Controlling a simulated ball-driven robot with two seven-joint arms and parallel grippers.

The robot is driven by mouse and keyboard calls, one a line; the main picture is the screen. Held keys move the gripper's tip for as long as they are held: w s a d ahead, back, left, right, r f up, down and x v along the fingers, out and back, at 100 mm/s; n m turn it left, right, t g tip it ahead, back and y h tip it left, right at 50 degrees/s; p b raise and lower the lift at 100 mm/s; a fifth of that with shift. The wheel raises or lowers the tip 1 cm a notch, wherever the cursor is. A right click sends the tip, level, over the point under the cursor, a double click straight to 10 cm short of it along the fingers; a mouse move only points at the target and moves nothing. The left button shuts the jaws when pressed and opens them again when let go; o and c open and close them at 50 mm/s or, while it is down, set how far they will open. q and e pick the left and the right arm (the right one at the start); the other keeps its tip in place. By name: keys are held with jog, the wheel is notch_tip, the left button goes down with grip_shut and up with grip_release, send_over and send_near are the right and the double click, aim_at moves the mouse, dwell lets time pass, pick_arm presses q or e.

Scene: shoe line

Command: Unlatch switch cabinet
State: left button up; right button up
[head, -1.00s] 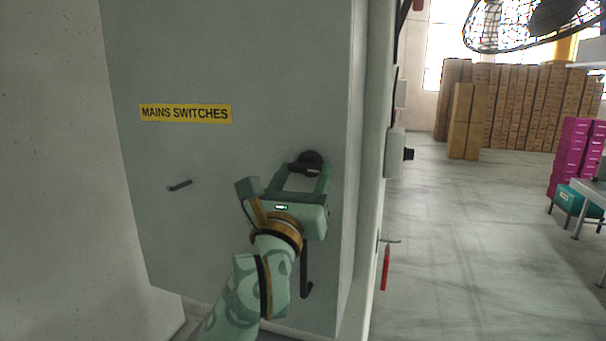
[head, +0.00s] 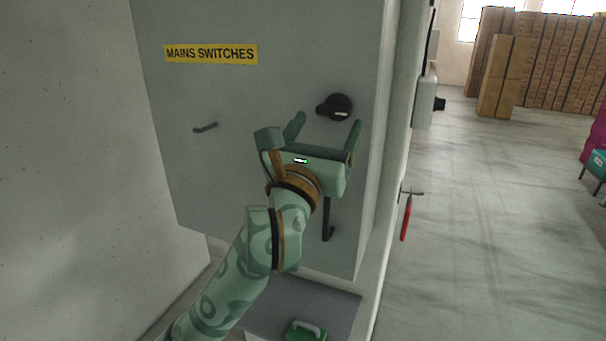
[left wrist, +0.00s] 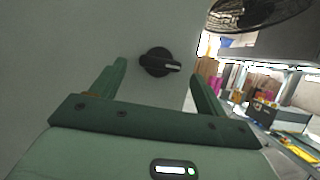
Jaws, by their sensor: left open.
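The grey switch cabinet (head: 270,90) stands with its front face towards me and carries a yellow "MAINS SWITCHES" label (head: 210,54). A round black latch knob (head: 334,107) sits near the front's right edge. Its grip bar lies about level. It also shows in the left wrist view (left wrist: 159,62), between and beyond the fingers. A dark vertical handle (head: 328,219) hangs below the knob, its upper part hidden by my gripper. My left gripper (head: 325,128) is open and empty, just below the knob, its fingers apart and not around it. My right gripper is not in view.
A small dark bar (head: 205,127) sticks out on the cabinet's left. A grey surface with a green item (head: 305,330) lies below the cabinet. A red handle (head: 406,218) hangs on the wall edge at right. Stacked cartons (head: 550,60) stand far back; the floor between is clear.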

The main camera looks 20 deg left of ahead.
pick_arm(q)
jog(key=p+v, duration=0.7)
jog(key=v, duration=0.7)
jog(key=shift+w, duration=0.1)
